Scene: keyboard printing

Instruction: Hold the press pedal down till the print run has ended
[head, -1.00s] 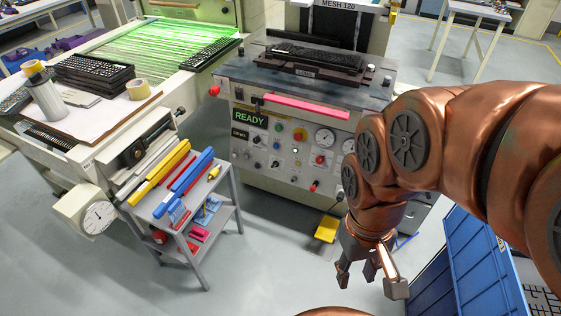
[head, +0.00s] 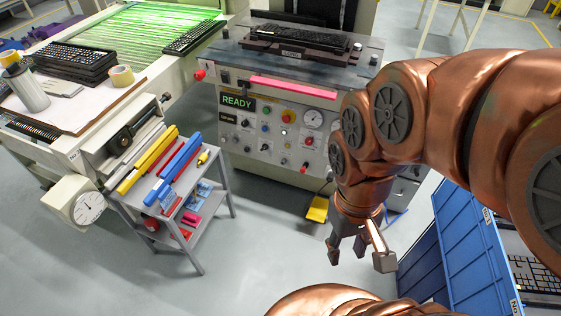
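The yellow press pedal (head: 318,209) lies on the floor in front of the printing press (head: 270,165), low at its right side. The press display (head: 237,101) reads READY in green. A keyboard (head: 300,38) sits on the fixture on top of the press. My gripper (head: 358,260) hangs fingers down, to the right of and below the pedal in the picture, apart from it. Its fingers are spread and nothing is between them.
A grey cart (head: 190,240) with coloured squeegees stands left of the pedal. A blue crate (head: 470,240) with keyboards is at the right. A conveyor dryer (head: 120,38) glows green at the back left. Open floor lies between the cart and my gripper.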

